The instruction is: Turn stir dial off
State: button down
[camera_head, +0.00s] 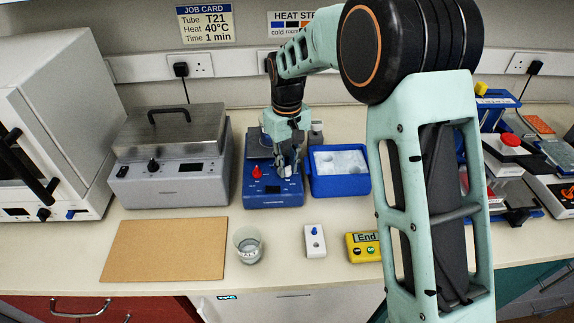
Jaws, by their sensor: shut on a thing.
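A blue heater-stirrer unit (262,198) stands on the bench near the middle, with a red dial (257,173) at the left of its front panel. My gripper (287,173) is over the right part of that panel, pointing down. Its fingers are shut on the right-hand dial, which I take to be the stir dial. The fingers hide that dial almost wholly, so I cannot tell which way it points. The top plate of the unit is partly hidden behind my gripper.
A blue tub of white ice (363,186) stands close to the right of the unit. A grey lidded bath (146,188) stands to its left. In front are a brown board (166,250), a glass beaker (248,258), a white switch box (315,247) and a yellow End box (358,254).

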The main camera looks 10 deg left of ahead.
aim_at(287, 167)
jog(key=n, duration=0.6)
jog(key=shift+n, duration=0.3)
jog(key=n+p, duration=0.1)
jog(key=n, duration=0.4)
jog(key=shift+n, duration=0.4)
jog(key=c, duration=1.8)
grip_release()
jog(key=shift+o, duration=0.2)
jog(key=shift+r, duration=0.1)
notch_tip(287, 167, up, 12)
